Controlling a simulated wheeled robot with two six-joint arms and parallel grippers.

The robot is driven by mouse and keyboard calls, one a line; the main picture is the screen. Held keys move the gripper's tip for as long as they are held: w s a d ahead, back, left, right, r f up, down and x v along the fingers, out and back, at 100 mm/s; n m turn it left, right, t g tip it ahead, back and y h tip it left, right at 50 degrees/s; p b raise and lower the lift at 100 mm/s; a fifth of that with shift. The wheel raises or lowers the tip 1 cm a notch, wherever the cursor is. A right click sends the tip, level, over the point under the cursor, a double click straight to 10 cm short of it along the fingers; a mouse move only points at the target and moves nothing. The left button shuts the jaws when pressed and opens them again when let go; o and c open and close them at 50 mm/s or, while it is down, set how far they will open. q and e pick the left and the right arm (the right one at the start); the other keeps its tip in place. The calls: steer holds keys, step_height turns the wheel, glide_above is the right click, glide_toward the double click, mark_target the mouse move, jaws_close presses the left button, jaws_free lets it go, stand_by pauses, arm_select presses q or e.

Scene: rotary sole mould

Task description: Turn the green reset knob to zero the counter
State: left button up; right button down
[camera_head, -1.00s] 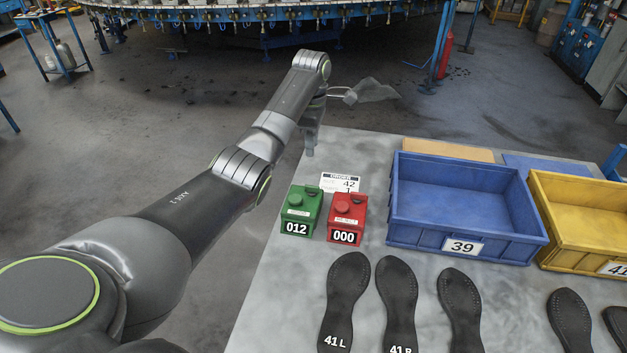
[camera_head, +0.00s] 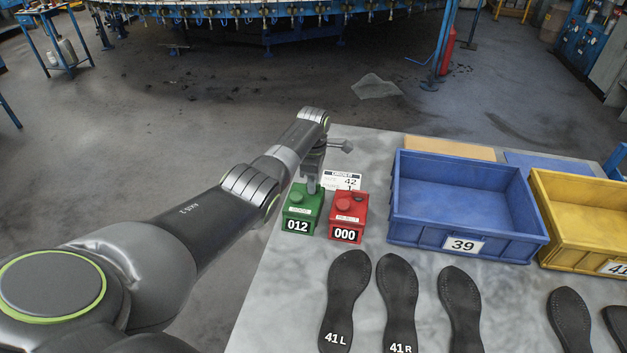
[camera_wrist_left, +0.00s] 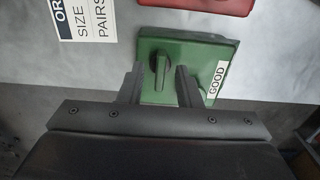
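In the head view the left gripper (camera_head: 312,190) is at the counter's back right corner and hides the knob. A round green button (camera_head: 296,197) shows on top. My right gripper is not in view.
A red counter (camera_head: 346,217) reading 000 stands close on the right. An order card (camera_head: 342,180) lies behind. A blue crate marked 39 (camera_head: 465,246), a yellow crate (camera_head: 585,250) and several black soles (camera_head: 397,300) are on the table (camera_head: 270,320).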

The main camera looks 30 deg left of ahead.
arm_select(q)
steer(key=shift+c, duration=0.8)
jaws_close()
